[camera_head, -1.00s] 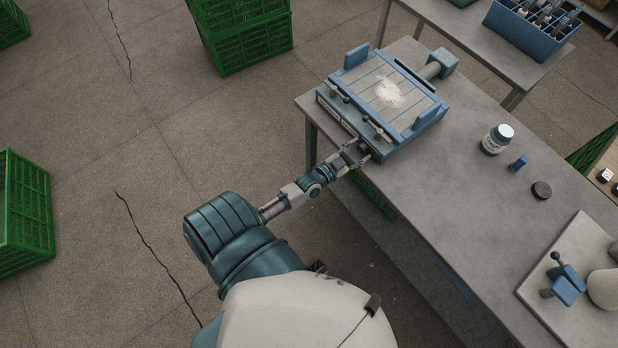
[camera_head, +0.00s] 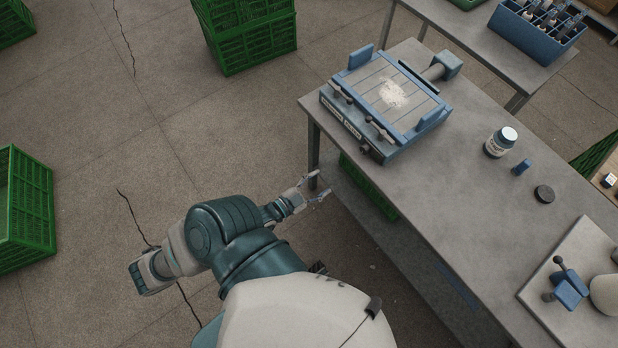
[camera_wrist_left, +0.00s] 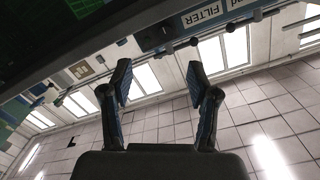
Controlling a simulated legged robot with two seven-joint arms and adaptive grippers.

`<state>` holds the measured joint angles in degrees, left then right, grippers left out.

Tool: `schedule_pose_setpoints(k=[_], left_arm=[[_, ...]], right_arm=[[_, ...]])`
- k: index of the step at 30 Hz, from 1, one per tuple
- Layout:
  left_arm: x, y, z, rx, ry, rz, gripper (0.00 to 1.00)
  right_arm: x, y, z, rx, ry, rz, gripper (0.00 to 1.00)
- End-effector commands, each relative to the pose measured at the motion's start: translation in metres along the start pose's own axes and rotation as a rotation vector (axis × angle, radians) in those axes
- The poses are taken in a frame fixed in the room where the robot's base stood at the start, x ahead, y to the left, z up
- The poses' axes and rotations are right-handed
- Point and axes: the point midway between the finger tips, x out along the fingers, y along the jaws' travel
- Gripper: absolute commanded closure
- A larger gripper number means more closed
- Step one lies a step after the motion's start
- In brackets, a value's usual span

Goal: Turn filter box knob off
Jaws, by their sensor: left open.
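The blue-grey filter box (camera_head: 392,97) sits at the far end of the grey workbench, with white powder on its slatted top. A small dark knob (camera_head: 366,149) shows on its front face, near the right corner; I cannot make out its setting. In the left wrist view, a panel lettered FILTER (camera_wrist_left: 205,14) shows at the top edge. My left gripper (camera_head: 319,191) is open and empty, below and to the left of the knob and clear of the box. In the wrist view its two fingers (camera_wrist_left: 158,82) stand apart with nothing between them. My right gripper is not visible.
The workbench (camera_head: 450,170) also holds a white-capped jar (camera_head: 499,142), a small blue item (camera_head: 521,167) and a dark puck (camera_head: 544,194). A green crate (camera_head: 370,188) is under the bench. Open floor lies left of the bench.

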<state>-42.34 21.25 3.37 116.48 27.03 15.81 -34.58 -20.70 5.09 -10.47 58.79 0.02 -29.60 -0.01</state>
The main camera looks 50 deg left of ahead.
Motion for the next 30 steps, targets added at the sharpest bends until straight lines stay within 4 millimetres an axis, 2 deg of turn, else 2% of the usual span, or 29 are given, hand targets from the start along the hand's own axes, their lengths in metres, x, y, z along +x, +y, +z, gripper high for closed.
schedule_pose_setpoints(k=[6, 17, 30], left_arm=[[0.001, 0.025, 0.042, -0.039, -0.120, 0.053, 0.40], [-0.007, 0.069, 0.107, -0.105, -0.325, 0.138, 0.40], [-0.033, 0.129, 0.180, -0.187, -0.595, 0.234, 0.40]], right_arm=[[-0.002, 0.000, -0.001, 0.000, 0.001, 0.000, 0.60], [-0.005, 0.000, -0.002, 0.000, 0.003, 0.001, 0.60], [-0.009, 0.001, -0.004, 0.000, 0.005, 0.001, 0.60]])
